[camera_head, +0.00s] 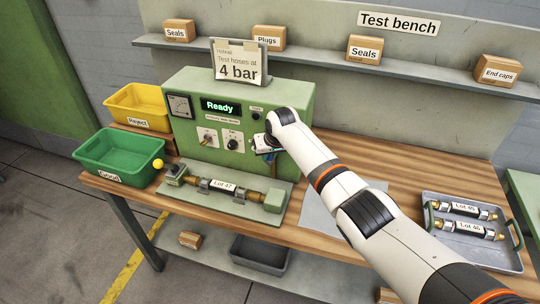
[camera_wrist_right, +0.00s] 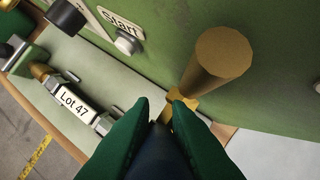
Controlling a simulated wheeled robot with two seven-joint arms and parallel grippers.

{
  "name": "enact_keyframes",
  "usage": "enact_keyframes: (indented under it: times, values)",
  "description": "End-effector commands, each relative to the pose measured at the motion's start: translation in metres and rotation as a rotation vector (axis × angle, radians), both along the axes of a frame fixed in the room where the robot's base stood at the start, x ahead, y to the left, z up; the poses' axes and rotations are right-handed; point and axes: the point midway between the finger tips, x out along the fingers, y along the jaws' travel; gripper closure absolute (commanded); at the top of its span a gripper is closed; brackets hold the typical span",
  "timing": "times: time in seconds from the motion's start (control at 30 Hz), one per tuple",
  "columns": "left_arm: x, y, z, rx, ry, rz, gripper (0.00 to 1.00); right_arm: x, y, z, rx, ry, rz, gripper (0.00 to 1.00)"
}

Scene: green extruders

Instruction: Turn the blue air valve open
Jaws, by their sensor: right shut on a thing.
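The blue air valve has a brass stem (camera_wrist_right: 220,60) coming out of the green panel of the test machine (camera_head: 240,110). Its blue lever (camera_wrist_right: 168,158) shows in the right wrist view, dark and pointing toward the camera. My right gripper (camera_wrist_right: 160,108) is shut on the lever, with a dark green fingertip on either side. In the head view my right gripper (camera_head: 266,145) is at the right part of the machine's front and mostly covers the valve. The display (camera_head: 221,106) reads Ready. My left gripper is not in view.
The Lot 47 hose (camera_head: 223,186) lies in a fixture just before the machine. A Start button (camera_wrist_right: 127,44) and black knob (camera_wrist_right: 66,16) sit near the valve. A green bin (camera_head: 118,176) and yellow bin (camera_head: 137,124) stand left. A hose tray (camera_head: 470,256) lies right.

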Motion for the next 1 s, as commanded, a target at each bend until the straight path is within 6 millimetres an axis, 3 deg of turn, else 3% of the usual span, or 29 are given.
enact_keyframes:
  times: [0.73,0.77,0.87,1.0]
  values:
    - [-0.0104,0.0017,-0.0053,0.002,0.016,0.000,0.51,-0.0010,0.0000,-0.0027,-0.085,0.039,0.000,1.00]
    - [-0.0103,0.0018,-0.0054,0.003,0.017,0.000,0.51,-0.0010,0.0000,-0.0028,-0.085,0.039,0.000,0.83]
    - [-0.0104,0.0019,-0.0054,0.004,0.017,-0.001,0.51,-0.0009,0.0001,-0.0027,-0.084,0.038,0.001,0.67]
    - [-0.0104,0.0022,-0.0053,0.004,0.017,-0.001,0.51,-0.0006,0.0002,-0.0020,-0.084,0.037,0.001,0.63]
